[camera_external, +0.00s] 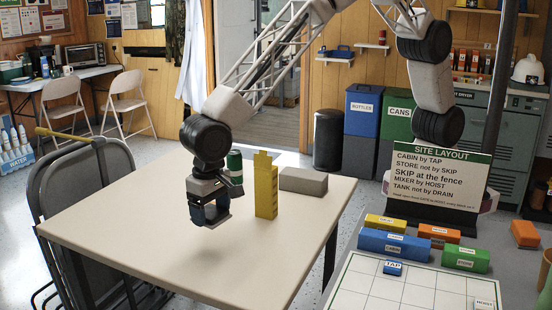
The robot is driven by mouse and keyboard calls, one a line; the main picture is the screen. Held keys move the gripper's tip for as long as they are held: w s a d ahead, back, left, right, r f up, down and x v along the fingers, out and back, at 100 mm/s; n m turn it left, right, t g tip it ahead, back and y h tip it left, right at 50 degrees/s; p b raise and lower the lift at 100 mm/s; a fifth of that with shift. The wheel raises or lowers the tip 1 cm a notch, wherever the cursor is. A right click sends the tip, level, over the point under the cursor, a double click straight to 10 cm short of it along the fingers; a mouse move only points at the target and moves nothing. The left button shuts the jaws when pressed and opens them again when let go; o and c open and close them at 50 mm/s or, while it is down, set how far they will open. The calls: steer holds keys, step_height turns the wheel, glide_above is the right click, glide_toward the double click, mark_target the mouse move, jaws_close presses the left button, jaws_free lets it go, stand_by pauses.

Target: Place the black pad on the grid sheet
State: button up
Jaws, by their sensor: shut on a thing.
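My gripper (210,220) hangs above the left part of the cream table, jaws down. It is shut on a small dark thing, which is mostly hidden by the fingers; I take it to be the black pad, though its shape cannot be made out. The white grid sheet (393,291) lies at the lower right on a separate surface, well apart from my gripper and cut off by the picture's edge. A blue TAP block (393,268) stands on its far part, and a white block (484,304) at its near right.
On the cream table (150,235), a yellow tower (266,190), a grey block (303,181) and a green cylinder (234,166) stand close right of my gripper. Blue (394,245), yellow, orange and green blocks line the sheet's far edge, before the SITE LAYOUT sign (443,175).

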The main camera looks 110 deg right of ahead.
steer(key=shift+s+a, duration=0.1)
steer(key=s+a+n, duration=0.6)
steer(key=s+a, duration=2.2)
steer(key=a, duration=0.1)
steer(key=shift+s+r+n, duration=0.15)
steer(key=shift+s+n, duration=0.15)
steer(key=shift+s, duration=0.1)
glide_above(380, 299)
steer(key=shift+f, duration=3.15)
steer(key=shift+f, duration=1.85)
steer(key=shift+f, duration=0.1)
